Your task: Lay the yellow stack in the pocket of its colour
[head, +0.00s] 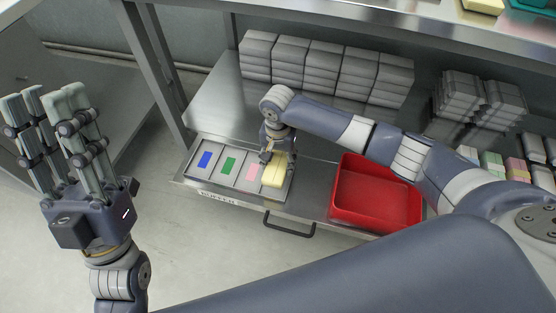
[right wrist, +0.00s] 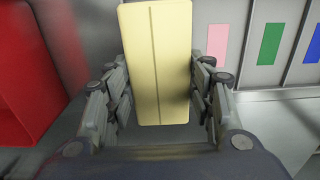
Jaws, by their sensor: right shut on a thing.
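The yellow stack (head: 275,174) is at the right end of the pocket tray (head: 213,178) in the head view. It also fills the upper middle of the right wrist view (right wrist: 157,60). My right gripper (head: 273,152) is shut on it, with fingers along both sides. The stack covers the rightmost pocket, so that pocket's colour mark is hidden. I cannot tell whether the stack touches the pocket floor. The other pockets show blue (head: 205,160), green (head: 228,165) and pink (head: 253,171) marks and are empty. My left gripper (head: 45,95) is open and empty, fingers up, away from the tray.
A red bin (head: 377,192) stands right of the tray. Grey stacks (head: 322,68) line the back of the shelf, and more stacks, some coloured (head: 515,168), are at the right. A dark handle (head: 289,229) sticks out at the front. A steel post (head: 152,65) stands left of the shelf.

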